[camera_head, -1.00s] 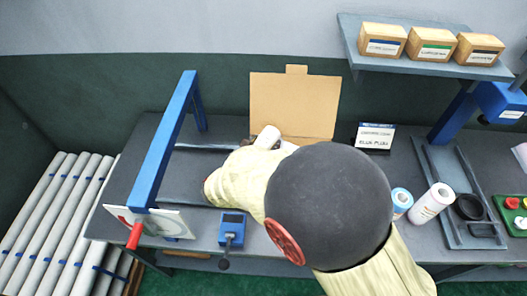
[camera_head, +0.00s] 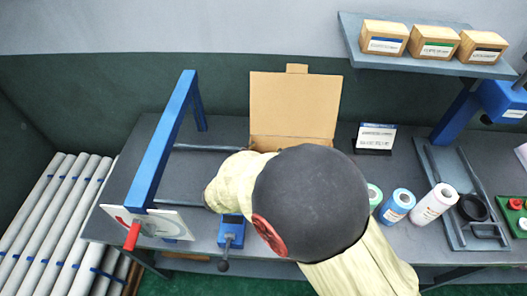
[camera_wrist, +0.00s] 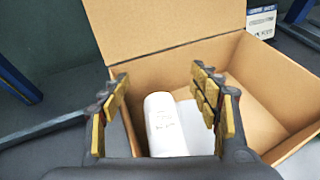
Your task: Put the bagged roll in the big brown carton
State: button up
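The big brown carton (camera_head: 293,105) stands open on the bench, its back flap raised. Its front is hidden behind my arm in the head view. In the wrist view I look into the carton (camera_wrist: 275,85). A white roll (camera_wrist: 165,125) with faint print, apparently the bagged roll, is inside the carton near its left wall. My gripper (camera_wrist: 160,76) is open over the carton, a finger on each side of the roll, with gaps showing between fingers and roll. The roll's near end is hidden by my gripper, and my gripper is hidden in the head view.
A blue frame (camera_head: 165,140) stands left of the carton. Right of it are a label stand (camera_head: 375,137), a green-ended roll (camera_head: 374,194), a blue roll (camera_head: 398,206) and a white roll (camera_head: 434,204). A pale flat area (camera_wrist: 245,115) lies on the carton floor.

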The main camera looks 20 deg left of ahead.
jog(key=shift+o, duration=0.5)
jog(key=shift+r, duration=0.15)
jog(key=shift+r+p, duration=0.3)
jog(key=shift+p, duration=0.05)
jog(key=p+v, duration=0.1)
jog(key=v, duration=1.1)
jog(key=shift+p, duration=0.35)
jog(key=shift+d+f, duration=0.1)
jog(key=d+r+m+g+h, duration=0.2)
jog(key=d+r+m+g, duration=0.2)
jog(key=d+m, duration=0.7)
jog(key=d+r+m+g+h, duration=0.25)
jog(key=d+r+m, duration=0.2)
jog(key=d, duration=1.15)
jog(key=s+d+r+m+y, duration=0.3)
jog(key=s+d+r+m, duration=0.1)
jog(key=m, duration=0.5)
jog(key=s+d+r+m+g+y, duration=0.1)
jog(key=s+d+r+m+y, duration=0.2)
jog(key=s+d+m, duration=0.4)
jog(key=s+r+m, duration=0.1)
jog(key=m, duration=0.1)
jog(key=shift+s+m+y, duration=0.15)
jog(key=shift+m+y, duration=0.2)
